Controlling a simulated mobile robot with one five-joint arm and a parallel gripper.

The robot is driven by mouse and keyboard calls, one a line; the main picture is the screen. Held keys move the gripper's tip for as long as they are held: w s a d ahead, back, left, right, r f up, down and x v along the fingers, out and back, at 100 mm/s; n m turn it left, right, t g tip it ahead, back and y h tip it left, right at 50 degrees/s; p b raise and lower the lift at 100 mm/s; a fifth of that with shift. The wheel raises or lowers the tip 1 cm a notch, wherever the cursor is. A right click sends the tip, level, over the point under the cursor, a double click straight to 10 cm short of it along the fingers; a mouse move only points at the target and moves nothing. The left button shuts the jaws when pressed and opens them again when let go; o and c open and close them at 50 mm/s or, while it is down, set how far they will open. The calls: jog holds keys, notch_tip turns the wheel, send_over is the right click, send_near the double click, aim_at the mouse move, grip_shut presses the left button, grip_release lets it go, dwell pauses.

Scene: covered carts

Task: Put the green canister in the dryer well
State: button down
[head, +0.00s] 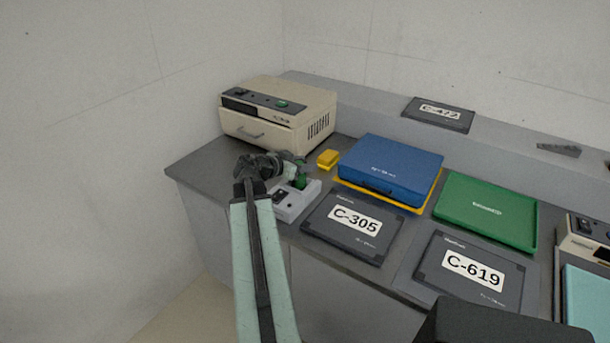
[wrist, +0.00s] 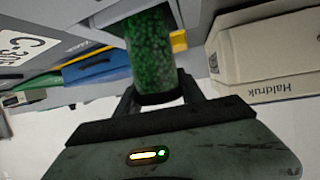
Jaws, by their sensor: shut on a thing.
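The green canister (wrist: 150,50) is speckled green with a dark end. My gripper (wrist: 157,92) is shut on it, one finger on each side. In the head view the canister (head: 300,181) shows as a small green shape by my gripper (head: 295,168), over a small light grey unit (head: 296,203) with a dark front panel. This unit may be the dryer; its well cannot be made out. I cannot tell whether the canister's far end is above the unit or inside it.
A beige box-shaped device (head: 290,107) stands behind at the back left. A yellow block (head: 328,158) is right of the unit. A blue case (head: 390,163), a green tray (head: 487,210) and dark covers labelled C-305 (head: 352,247) and C-619 (head: 470,295) fill the right side.

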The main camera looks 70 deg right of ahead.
notch_tip(320, 180, down, 2)
jog(key=shift+f+b, duration=0.1)
jog(key=shift+b, duration=0.3)
jog(key=shift+r, duration=0.25)
jog(key=shift+f, duration=0.15)
jog(key=c, duration=0.7)
grip_release()
